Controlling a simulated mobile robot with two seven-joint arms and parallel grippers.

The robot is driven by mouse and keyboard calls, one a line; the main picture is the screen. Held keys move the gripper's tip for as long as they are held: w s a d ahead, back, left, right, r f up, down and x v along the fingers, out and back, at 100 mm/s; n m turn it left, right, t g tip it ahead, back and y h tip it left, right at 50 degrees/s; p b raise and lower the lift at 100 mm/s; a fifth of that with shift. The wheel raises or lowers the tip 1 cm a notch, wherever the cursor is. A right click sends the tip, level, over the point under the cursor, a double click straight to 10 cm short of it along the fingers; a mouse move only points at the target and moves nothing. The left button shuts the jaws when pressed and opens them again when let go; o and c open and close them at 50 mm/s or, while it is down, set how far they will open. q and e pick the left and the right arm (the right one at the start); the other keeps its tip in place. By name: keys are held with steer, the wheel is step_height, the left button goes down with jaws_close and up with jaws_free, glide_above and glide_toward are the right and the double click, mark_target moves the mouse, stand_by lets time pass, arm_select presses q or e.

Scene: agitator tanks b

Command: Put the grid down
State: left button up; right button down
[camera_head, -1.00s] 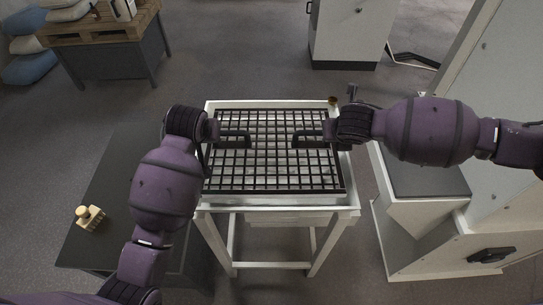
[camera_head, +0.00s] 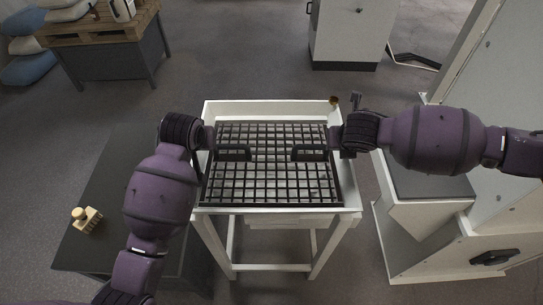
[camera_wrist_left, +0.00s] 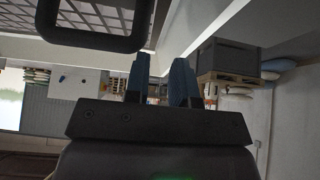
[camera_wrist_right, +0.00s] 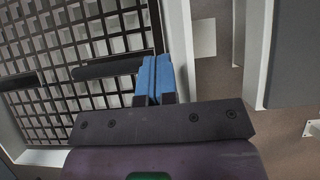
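The black grid (camera_head: 270,185) lies level within the white frame of the stand (camera_head: 278,211), with two black handles. The left handle (camera_head: 233,154) also shows as a loop in the left wrist view (camera_wrist_left: 95,42). My left gripper (camera_wrist_left: 160,75) has its blue fingers apart with nothing between them, to the side of that handle. The right handle (camera_head: 309,154) also shows as a bar in the right wrist view (camera_wrist_right: 105,68). My right gripper (camera_wrist_right: 153,75) has its fingers together beside that bar's end. No handle shows between them; contact is unclear.
A dark table (camera_head: 95,240) on the left bears a small cream object (camera_head: 86,219). A white cabinet (camera_head: 440,235) stands close on the right. A pallet table (camera_head: 105,50) and another cabinet (camera_head: 348,35) stand behind, with open floor between.

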arm_select(q)
steer(key=shift+a+f, duration=0.15)
arm_select(e)
steer(key=c, duration=1.4)
jaws_free()
steer(key=shift+d+f, duration=0.15)
steer(key=shift+c, duration=0.2)
arm_select(q)
steer(key=v, duration=1.2)
arm_select(e)
steer(key=v, duration=1.2)
